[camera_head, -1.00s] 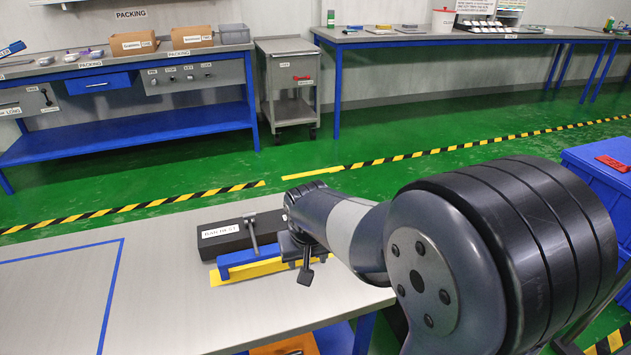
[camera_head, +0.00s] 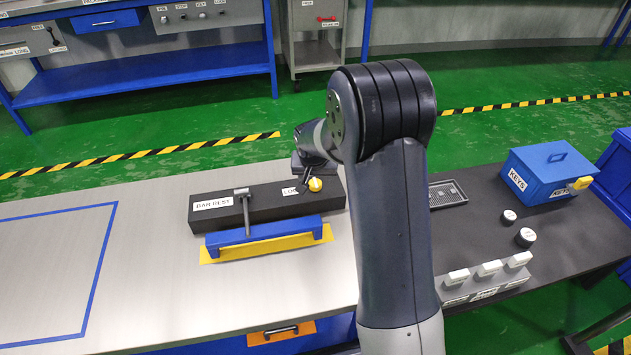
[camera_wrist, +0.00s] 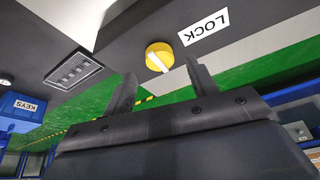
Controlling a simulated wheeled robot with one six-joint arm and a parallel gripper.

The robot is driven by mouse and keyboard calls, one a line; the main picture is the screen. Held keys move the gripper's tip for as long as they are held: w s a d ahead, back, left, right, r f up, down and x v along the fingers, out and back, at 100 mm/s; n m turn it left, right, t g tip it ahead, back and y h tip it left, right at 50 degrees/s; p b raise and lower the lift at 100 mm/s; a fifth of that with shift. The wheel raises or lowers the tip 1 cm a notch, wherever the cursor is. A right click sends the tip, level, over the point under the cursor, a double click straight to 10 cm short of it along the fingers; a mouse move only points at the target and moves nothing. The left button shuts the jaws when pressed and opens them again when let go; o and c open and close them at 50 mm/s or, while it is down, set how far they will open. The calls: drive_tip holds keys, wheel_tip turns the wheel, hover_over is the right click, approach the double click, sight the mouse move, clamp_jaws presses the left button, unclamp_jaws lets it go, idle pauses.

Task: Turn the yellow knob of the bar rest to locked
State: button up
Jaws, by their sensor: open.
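The bar rest is a long black box (camera_head: 265,203) on the grey table, labelled BAR REST. A blue bar with a grey lever stands at its front. The yellow knob (camera_head: 316,184) is at its right end, beside a partly hidden white label. In the wrist view the round yellow knob (camera_wrist: 158,55) has a white line across it, and a LOCK label (camera_wrist: 204,27) shows upside down beside it. My gripper (camera_wrist: 161,72) is open, its two dark fingers apart, with the knob just beyond and between the tips. I cannot tell whether they touch it. In the head view my arm hides much of the gripper.
Right of my arm are a black mat with a blue KEYS box (camera_head: 550,173), a dark tray (camera_head: 447,193), two small round pieces and a grey block with white tabs (camera_head: 488,278). The table left of the bar rest is clear, with a blue outline.

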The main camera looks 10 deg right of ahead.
sight(315, 182)
drive_tip(key=shift+x, duration=1.6)
drive_tip(key=c, duration=1)
drive_tip(key=shift+o, duration=0.2)
